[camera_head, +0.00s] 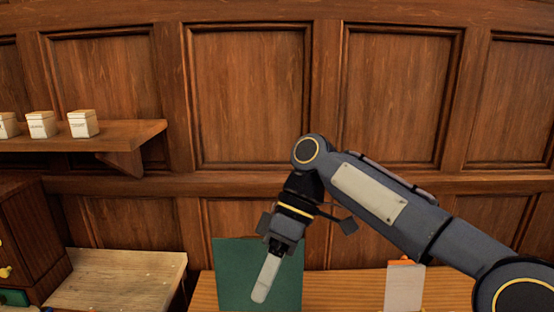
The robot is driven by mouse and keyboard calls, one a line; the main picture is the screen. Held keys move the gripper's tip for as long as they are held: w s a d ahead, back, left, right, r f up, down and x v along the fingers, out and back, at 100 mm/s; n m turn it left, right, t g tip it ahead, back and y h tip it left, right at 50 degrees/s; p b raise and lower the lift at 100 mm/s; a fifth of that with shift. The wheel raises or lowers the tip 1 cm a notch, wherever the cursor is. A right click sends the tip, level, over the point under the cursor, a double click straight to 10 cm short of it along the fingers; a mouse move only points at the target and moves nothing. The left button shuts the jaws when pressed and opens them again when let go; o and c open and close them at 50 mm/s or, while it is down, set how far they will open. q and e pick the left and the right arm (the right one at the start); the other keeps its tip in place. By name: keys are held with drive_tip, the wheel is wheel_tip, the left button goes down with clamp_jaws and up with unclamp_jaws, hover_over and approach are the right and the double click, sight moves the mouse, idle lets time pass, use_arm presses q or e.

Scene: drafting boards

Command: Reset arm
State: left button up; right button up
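My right arm comes in from the right edge, bends at a raised elbow and hangs down near the middle. My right gripper (266,278) points down in front of a dark green board (232,262). Only one pale finger shape shows, seen from the side, so its opening cannot be told. I see nothing held in it. Whether it touches the green board cannot be told. My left gripper is not in view.
A wooden table (340,287) lies below, with a pale grey panel (404,290) and a small orange thing (402,262) at its right. At left are a lighter wooden top (120,275), a drawer cabinet (35,240) and a wall shelf (125,132) with white boxes (83,124).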

drive_tip(key=s+d+f+m+t, duration=0.3)
drive_tip(key=d+m, duration=0.2)
drive_tip(key=d, duration=0.2)
drive_tip(key=s+d+f+m+t, duration=0.2)
drive_tip(key=s+d+m+t, duration=0.15)
drive_tip(key=d, duration=0.35)
drive_tip(key=s+d+f+m+t, duration=0.2)
drive_tip(key=s+d+f+m, duration=0.2)
drive_tip(key=f, duration=0.2)
drive_tip(key=s+d+f+m+t+h, duration=0.1)
drive_tip(key=s+d+f+m+t, duration=0.2)
drive_tip(key=s+d+f+m, duration=0.1)
wheel_tip(320, 180, down, 2)
drive_tip(key=shift+s+f+m, duration=0.15)
drive_tip(key=shift+s+m, duration=0.2)
drive_tip(key=shift+s, duration=0.1)
drive_tip(key=shift+d, duration=0.1)
idle(0.9)
